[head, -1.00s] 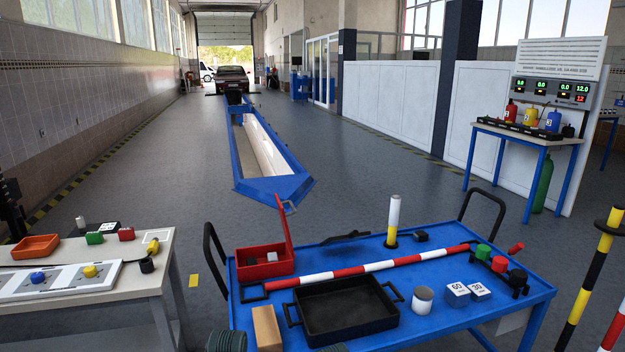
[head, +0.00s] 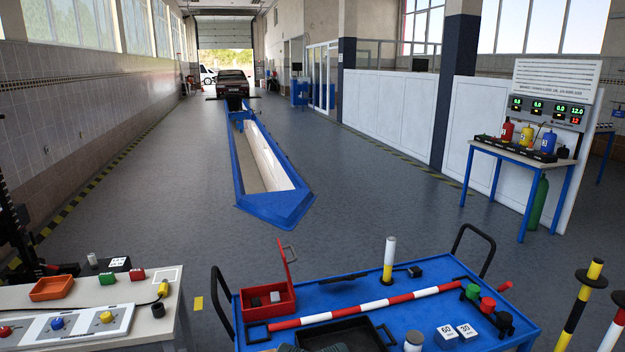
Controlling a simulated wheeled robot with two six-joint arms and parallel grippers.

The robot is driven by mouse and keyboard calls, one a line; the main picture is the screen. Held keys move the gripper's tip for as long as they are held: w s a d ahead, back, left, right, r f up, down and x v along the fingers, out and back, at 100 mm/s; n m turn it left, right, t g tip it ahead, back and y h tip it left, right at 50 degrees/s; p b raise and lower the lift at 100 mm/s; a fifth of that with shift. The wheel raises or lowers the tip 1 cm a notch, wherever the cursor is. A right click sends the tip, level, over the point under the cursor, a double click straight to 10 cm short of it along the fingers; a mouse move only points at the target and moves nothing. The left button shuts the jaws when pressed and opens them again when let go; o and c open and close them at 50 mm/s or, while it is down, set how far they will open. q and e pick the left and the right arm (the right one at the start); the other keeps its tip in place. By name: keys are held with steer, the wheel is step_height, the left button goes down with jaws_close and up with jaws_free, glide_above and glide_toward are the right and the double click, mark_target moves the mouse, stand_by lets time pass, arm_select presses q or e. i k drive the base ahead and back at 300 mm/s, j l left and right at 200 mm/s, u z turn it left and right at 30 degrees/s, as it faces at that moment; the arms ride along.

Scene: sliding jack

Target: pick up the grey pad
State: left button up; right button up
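A small light grey block (head: 275,297) lies in the open red box (head: 283,307) on the blue cart; it may be the grey pad, but it is too small to be sure. A darker small piece (head: 256,302) lies beside it. The box lid stands up. Neither of my grippers can be made out in the head view. A dark ridged shape (head: 300,348) shows at the bottom edge, cut off; I cannot tell what it is.
A red-white bar (head: 365,306) lies across the cart (head: 340,290); a black tray (head: 350,331) is in front. A white-yellow post (head: 389,260) stands behind. White 60 and 30 blocks (head: 457,333) are at right. A bench (head: 158,325) stands left, with floor between.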

mark_target(275, 296)
steer(key=i+l+u, duration=0.2)
steer(key=l+u, duration=0.15)
steer(key=l, duration=0.4)
steer(key=i+l+u, duration=0.15)
steer(key=l+u, duration=0.2)
steer(key=l, duration=0.4)
steer(key=l+u, duration=0.35)
steer(key=l, duration=0.45)
